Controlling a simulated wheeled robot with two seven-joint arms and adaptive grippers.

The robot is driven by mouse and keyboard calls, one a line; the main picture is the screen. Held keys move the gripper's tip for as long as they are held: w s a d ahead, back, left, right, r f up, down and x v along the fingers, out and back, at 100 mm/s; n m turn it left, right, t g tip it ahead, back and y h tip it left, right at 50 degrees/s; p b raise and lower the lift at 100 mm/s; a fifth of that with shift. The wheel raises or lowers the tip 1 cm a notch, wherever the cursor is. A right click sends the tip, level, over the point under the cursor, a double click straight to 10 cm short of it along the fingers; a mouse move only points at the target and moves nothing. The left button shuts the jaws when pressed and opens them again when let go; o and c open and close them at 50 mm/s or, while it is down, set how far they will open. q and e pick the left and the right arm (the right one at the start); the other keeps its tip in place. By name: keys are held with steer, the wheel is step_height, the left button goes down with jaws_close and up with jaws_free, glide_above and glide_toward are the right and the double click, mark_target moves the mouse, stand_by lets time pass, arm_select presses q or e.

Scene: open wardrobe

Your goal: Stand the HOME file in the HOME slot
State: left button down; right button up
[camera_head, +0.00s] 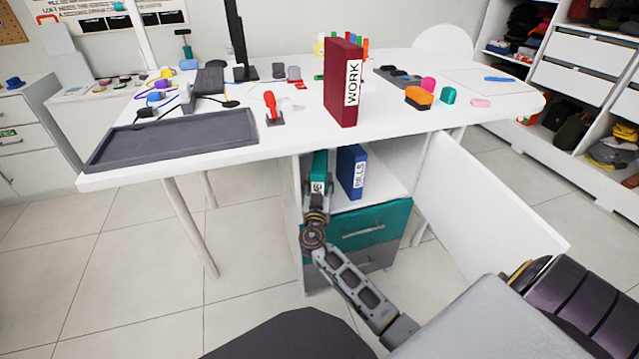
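The teal HOME file (319,164) stands upright in the open shelf of the cabinet under the table, at its left side. Only part of its white label shows, and its lower part is hidden. My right gripper (317,190) is at the front of its spine, with fingers on both sides, and appears shut on it. A blue file labelled BILLS (352,172) stands to the right in the same shelf. The slot markings are not visible. My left gripper is not in view.
A red WORK file (342,85) stands on the white table (290,145) above. The open cabinet door (485,205) is to the right. Teal and grey drawers (385,222) lie below the shelf. A dark tray (175,138) is at the table's left. The shelf right of the blue file is empty.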

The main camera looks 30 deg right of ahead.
steer(key=shift+r, duration=0.1)
steer(key=v, duration=1.2)
stand_by(0.8)
steer(key=s+a+f+n+g+y, duration=0.1)
steer(key=s+f+n+g+y, duration=0.3)
steer(key=s+f+g, duration=0.6)
steer(key=s+a+f+n+g+y, duration=0.2)
steer(key=s+a+n+y, duration=0.3)
steer(key=s+a+y, duration=0.4)
steer(key=s+a+f, duration=0.1)
steer(key=s+a, duration=0.2)
steer(key=a, duration=0.1)
steer(key=shift+s+a+n+y, duration=0.3)
steer(key=shift+s+n+y, duration=0.05)
steer(key=shift+n+y, duration=0.05)
